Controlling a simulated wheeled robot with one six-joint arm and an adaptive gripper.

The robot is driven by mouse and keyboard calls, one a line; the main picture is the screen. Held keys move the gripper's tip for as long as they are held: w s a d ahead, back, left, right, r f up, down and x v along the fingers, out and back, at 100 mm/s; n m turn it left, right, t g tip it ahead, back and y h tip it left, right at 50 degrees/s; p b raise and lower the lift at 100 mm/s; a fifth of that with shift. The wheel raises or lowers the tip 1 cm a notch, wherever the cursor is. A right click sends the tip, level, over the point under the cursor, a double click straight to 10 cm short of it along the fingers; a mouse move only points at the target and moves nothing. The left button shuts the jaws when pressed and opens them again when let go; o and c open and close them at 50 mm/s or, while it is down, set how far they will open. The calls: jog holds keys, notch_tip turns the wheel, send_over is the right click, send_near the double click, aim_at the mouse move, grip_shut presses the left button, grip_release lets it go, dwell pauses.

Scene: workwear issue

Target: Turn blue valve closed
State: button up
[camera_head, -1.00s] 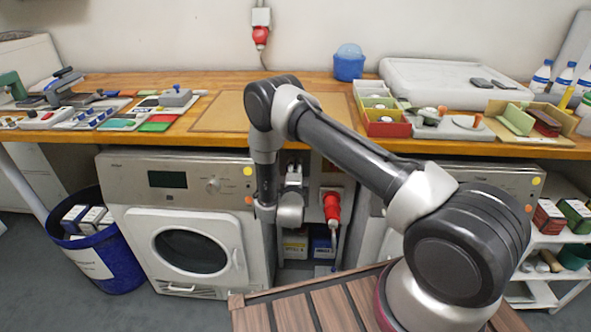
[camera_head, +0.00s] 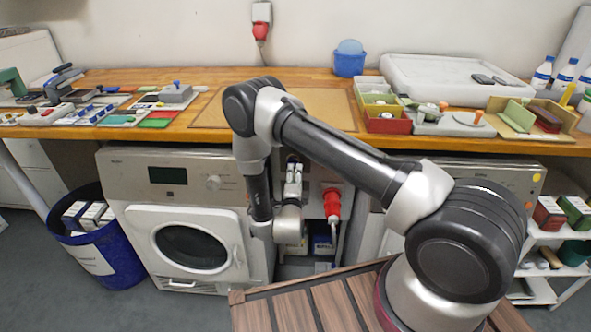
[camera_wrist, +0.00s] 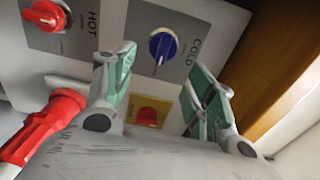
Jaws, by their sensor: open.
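The blue valve (camera_wrist: 163,46) is a round ridged knob on a grey plate marked COLD, at the upper middle of the wrist view. A pale mark shows on its lower edge. My gripper (camera_wrist: 162,68) is open, with green-padded fingers to the lower left and lower right of the valve. The valve shows between and beyond the fingertips, with no visible contact. The depth gap is hard to judge. In the head view my wrist (camera_head: 288,226) is low in the gap between the two machines, and I cannot make out the blue valve clearly.
A red valve (camera_wrist: 45,14) marked HOT is left of the blue one. A red connector (camera_wrist: 40,125) juts out at lower left, and a yellow plate (camera_wrist: 148,112) lies between the fingers. A wooden edge (camera_wrist: 270,70) is at right. The workbench (camera_head: 215,85) spans above.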

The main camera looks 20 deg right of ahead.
jog(key=v, duration=0.4)
jog(key=shift+s, duration=0.25)
